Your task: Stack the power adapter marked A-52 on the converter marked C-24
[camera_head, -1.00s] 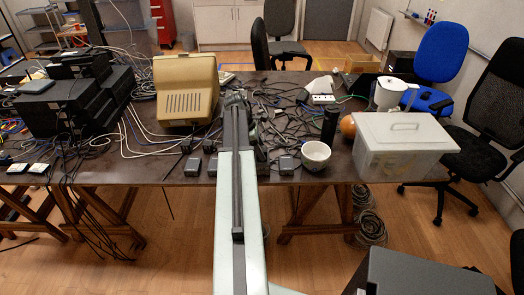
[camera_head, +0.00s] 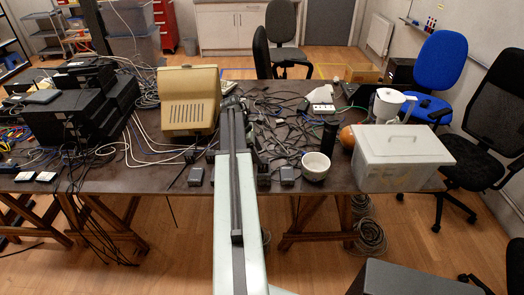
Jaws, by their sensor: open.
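Small dark boxes stand along the front of the table, and their marks are too small to read. One grey box (camera_head: 195,177) is left of my arm, and another grey box (camera_head: 287,176) is right of it. Two black boxes with pale tops, one farther left (camera_head: 24,177) and one beside it (camera_head: 46,177), sit at the left front edge. I cannot tell which is A-52 or C-24. My gripper (camera_head: 262,178) shows only as a dark part just right of my pale arm, between the two grey boxes. It is open; its fingertips are mostly hidden and nothing is visibly held.
A white bowl (camera_head: 316,166), a dark cylinder (camera_head: 329,136) and a lidded clear bin (camera_head: 403,158) stand at the right. Tangled cables cover much of the table (camera_head: 130,181).

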